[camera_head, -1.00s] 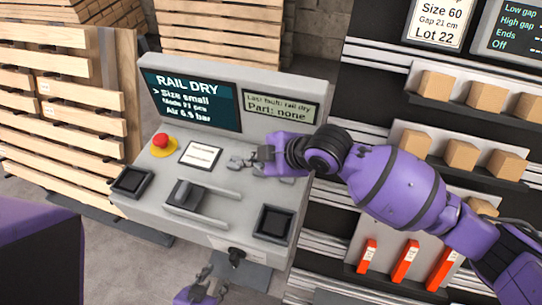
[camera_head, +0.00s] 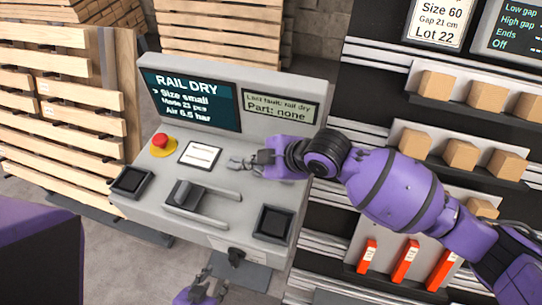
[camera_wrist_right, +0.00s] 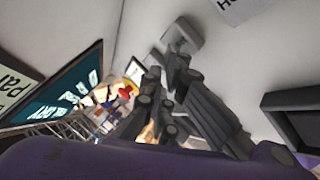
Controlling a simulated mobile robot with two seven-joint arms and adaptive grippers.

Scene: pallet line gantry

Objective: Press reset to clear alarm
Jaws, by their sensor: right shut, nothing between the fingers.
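The grey console (camera_head: 235,72) carries a dark screen (camera_head: 190,98) reading RAIL DRY and a pale display (camera_head: 281,106) reading "Last fault: rail dry, Part: none". A red mushroom button (camera_head: 160,140) on a yellow base sits at its left. No button marked reset can be read. My right gripper (camera_head: 233,163) is shut and empty, low over the console top right of the white card. In the wrist view its dark fingers (camera_wrist_right: 174,62) end beside a small grey raised block (camera_wrist_right: 184,36); contact cannot be told. My left gripper (camera_head: 211,279) is open and empty below the console's front.
A white card (camera_head: 200,155) lies behind the handle. Wooden pallets (camera_head: 60,110) stand left; shelves with boxes (camera_head: 460,153) stand right.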

